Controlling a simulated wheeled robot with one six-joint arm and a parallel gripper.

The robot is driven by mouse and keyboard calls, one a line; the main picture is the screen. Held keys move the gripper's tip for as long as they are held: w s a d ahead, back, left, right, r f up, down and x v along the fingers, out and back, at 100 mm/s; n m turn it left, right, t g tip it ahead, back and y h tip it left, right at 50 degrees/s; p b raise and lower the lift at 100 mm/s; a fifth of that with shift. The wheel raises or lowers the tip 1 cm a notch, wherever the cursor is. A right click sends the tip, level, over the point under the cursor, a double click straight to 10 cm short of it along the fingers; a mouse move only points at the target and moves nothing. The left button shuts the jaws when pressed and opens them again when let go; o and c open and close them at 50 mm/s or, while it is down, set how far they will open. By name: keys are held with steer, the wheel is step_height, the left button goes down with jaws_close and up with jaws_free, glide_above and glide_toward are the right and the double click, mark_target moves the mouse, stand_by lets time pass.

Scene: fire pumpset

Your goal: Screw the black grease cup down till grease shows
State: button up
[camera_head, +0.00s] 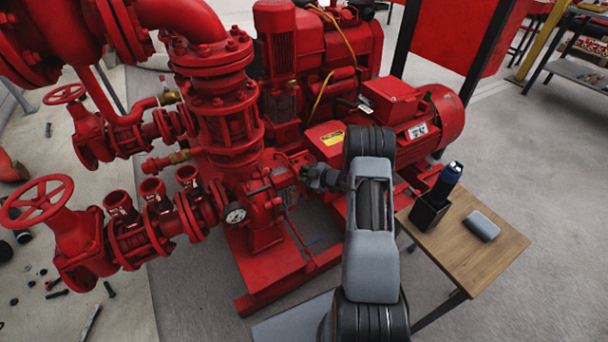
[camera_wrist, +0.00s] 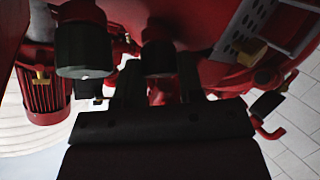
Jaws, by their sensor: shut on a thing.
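My gripper (camera_head: 316,178) reaches left from my arm to the red pump's bearing area in the head view. In the wrist view my gripper (camera_wrist: 160,78) has its two dark fingers on either side of a black grease cup (camera_wrist: 158,56), shut on it. A second, larger-looking black cup (camera_wrist: 84,46) hangs to the left, apart from the fingers, with a pale spot on its lower edge. The held cup's far side and its joint with the red housing are dark and partly hidden. I cannot make out any grease on it. In the head view my gripper hides the cup.
A pressure gauge (camera_head: 235,213) and red pipework stand left of my gripper. The red motor (camera_head: 410,110) is behind my arm. A wooden table (camera_head: 505,240) at right bears a black holder (camera_head: 428,214) with a blue-black tool (camera_head: 447,180), and a grey case (camera_head: 482,225).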

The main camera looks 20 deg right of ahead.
steer(key=shift+s+a+m+t+h, duration=0.1)
steer(key=shift+m+t+h, duration=0.6)
steer(key=shift+m, duration=0.9)
steer(key=shift+m+t+h, duration=0.7)
steer(key=shift+m, duration=0.9)
steer(key=o, duration=0.7)
steer(key=shift+c, duration=0.2)
steer(key=p+v, duration=0.3)
steer(key=v, duration=1.1)
